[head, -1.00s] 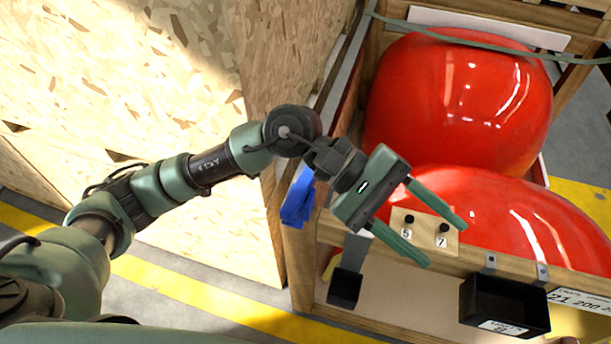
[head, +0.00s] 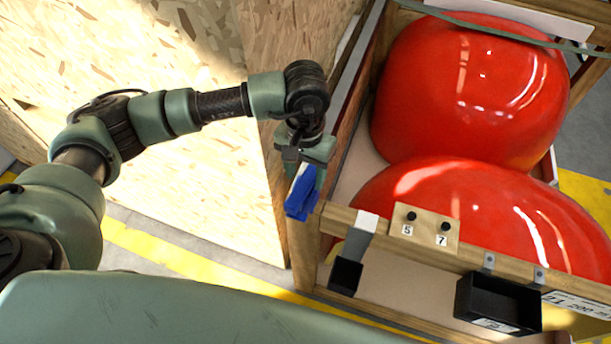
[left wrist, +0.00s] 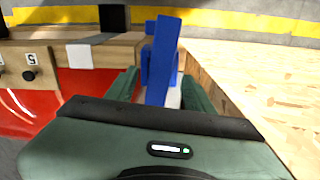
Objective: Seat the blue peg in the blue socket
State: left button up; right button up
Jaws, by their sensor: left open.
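A blue piece (head: 300,195) is at the near left corner of the wooden crate. I cannot tell whether it is the peg, the socket or both. In the left wrist view it shows as a tall blue strip (left wrist: 161,60) with more blue behind it. My left gripper (head: 306,181) points down at this corner. In the left wrist view the left gripper's (left wrist: 160,82) fingers are open, one on each side of the blue piece; contact cannot be told. My right gripper is not in view.
The crate rail (head: 440,258) carries a small board (head: 425,228) marked 5 and 7 with black knobs. Black bins (head: 498,303) hang from it. Large red nosecones (head: 470,95) fill the crate. A chipboard wall (head: 215,180) stands left of the corner.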

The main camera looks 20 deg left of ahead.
pick_arm(q)
jog(key=shift+f, duration=0.65)
grip_shut()
jog(key=shift+r, duration=0.1)
